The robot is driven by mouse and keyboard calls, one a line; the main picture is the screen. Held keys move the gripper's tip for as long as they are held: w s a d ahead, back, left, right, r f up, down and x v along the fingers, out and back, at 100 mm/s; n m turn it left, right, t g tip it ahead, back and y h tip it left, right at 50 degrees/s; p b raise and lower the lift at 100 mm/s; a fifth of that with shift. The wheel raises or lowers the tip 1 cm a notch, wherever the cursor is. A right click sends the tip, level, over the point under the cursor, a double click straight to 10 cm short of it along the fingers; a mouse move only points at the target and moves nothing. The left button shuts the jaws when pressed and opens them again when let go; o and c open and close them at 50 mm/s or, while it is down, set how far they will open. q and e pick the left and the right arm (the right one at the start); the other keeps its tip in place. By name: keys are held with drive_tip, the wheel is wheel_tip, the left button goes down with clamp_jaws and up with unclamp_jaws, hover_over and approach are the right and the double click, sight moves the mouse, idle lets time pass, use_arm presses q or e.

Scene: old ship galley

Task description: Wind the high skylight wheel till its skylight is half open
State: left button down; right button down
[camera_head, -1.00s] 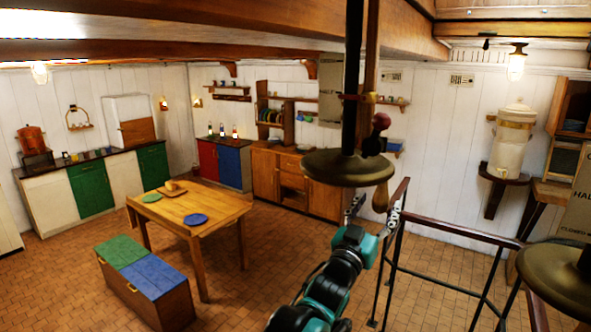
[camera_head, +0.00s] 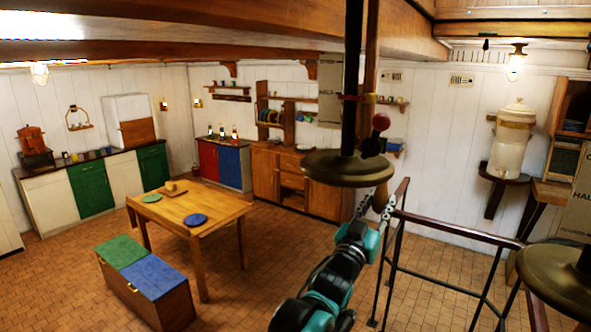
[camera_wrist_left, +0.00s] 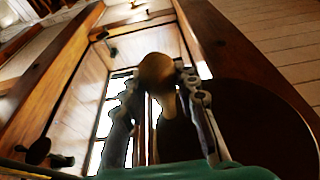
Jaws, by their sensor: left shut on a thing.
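A brass wheel (camera_head: 347,170) on a dark upright shaft hangs in the middle of the head view. A wooden handle (camera_head: 383,198) hangs under its right rim. My left gripper (camera_head: 379,212) reaches up from below and is shut on this handle. In the left wrist view, the handle (camera_wrist_left: 157,74) stands between the two fingers, with the wheel's dark disc (camera_wrist_left: 262,125) to the right. Bright panes in a wooden ceiling frame (camera_wrist_left: 118,88) show behind the fingers; how far any skylight is open I cannot tell. My right gripper is not in view.
A second brass wheel (camera_head: 562,278) stands at the lower right, before a partly hidden sign (camera_head: 574,215). A dark railing (camera_head: 455,232) runs below. A table (camera_head: 221,207) and a bench (camera_head: 147,282) stand farther left.

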use_arm(q)
drive_tip(key=w, duration=0.2)
drive_tip(key=w+a, duration=0.1)
drive_tip(key=w, duration=0.2)
drive_tip(key=shift+w+a, duration=0.25)
drive_tip(key=shift+w, duration=0.05)
drive_tip(key=shift+w+a+b, duration=0.3)
drive_tip(key=shift+w+a, duration=0.8)
drive_tip(key=shift+a, duration=0.05)
drive_tip(key=c, duration=1)
unclamp_jaws()
drive_tip(key=shift+o, duration=0.8)
drive_tip(key=shift+a, duration=0.15)
